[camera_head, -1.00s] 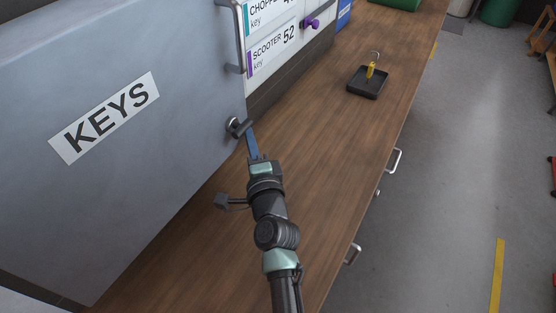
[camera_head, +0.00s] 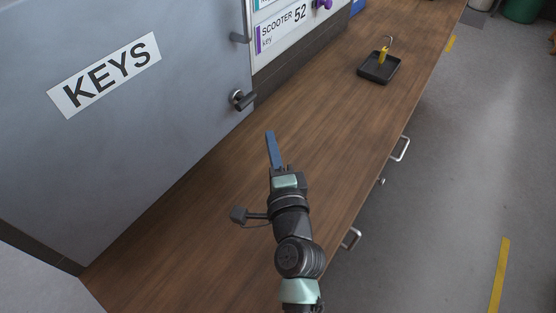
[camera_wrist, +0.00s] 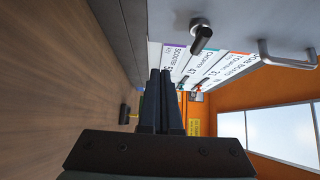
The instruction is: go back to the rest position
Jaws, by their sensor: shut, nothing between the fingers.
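My gripper (camera_head: 271,150) is shut and empty above the wooden counter, with its blue-grey fingers pointing up and away. In the wrist view its dark fingers (camera_wrist: 161,100) lie side by side. The grey cabinet door (camera_head: 130,130) marked KEYS stands at the left, swung open. Its dark knob (camera_head: 242,99) is up and left of my fingertips, clearly apart from them. The knob also shows in the wrist view (camera_wrist: 202,36).
The wooden counter (camera_head: 200,210) runs under my arm. A black tray (camera_head: 379,68) with a yellow-tagged item (camera_head: 384,54) sits farther along it. A white board with a SCOOTER 52 label (camera_head: 285,35) is behind the door. Drawer handles (camera_head: 401,148) stick out at the front edge.

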